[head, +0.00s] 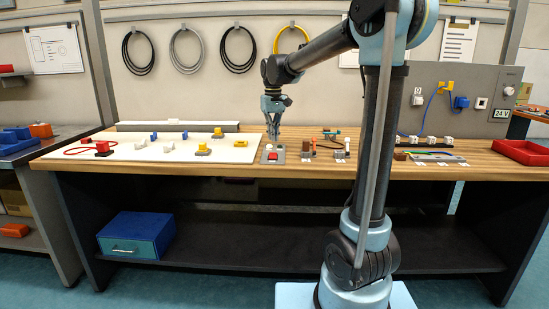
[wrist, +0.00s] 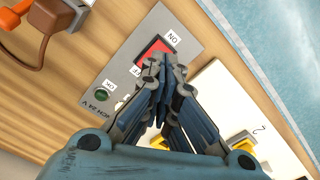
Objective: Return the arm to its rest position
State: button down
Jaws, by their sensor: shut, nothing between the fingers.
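My gripper (head: 274,132) hangs from my arm, pointing down over the workbench near its middle in the head view. In the wrist view my gripper (wrist: 158,65) has its fingertips together, with nothing between them. Below the fingertips is a grey switch plate (head: 264,159) with a red rocker switch (wrist: 155,52) labelled ON and OFF. The fingertips overlap the lower edge of the switch in the wrist view; I cannot tell whether they touch it. A green lamp (wrist: 101,95) labelled OK sits on the same plate.
A white board (head: 130,150) with small blocks lies left of the plate. Tools and small parts (head: 330,147) stand just right of it. A grey panel (head: 450,98) with blue cables and a 24 V label rises at the right. A red tray (head: 522,152) sits at the bench's right end.

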jog(key=shift+m+t, duration=0.3)
jog(key=shift+m, duration=0.4)
jog(key=s+d, duration=0.2)
jog(key=s+d+f, duration=0.1)
jog(key=s+d, duration=0.4)
jog(key=d, duration=0.1)
jog(key=shift+s+f, duration=0.2)
jog(key=shift+s, duration=0.2)
jog(key=s+d+f+m, duration=0.1)
jog(key=s+d+f, duration=0.3)
jog(key=s+f, duration=0.2)
jog(key=s+d+f+m+t, duration=0.1)
jog(key=s+d+f, duration=0.4)
jog(key=s, duration=0.5)
jog(key=s+d+f+m, duration=0.2)
jog(key=s+d+f, duration=0.2)
jog(key=s+f, duration=0.3)
jog(key=shift+s+d+f+t, duration=0.2)
jog(key=shift+s+d+t, duration=0.1)
jog(key=shift+s, duration=0.1)
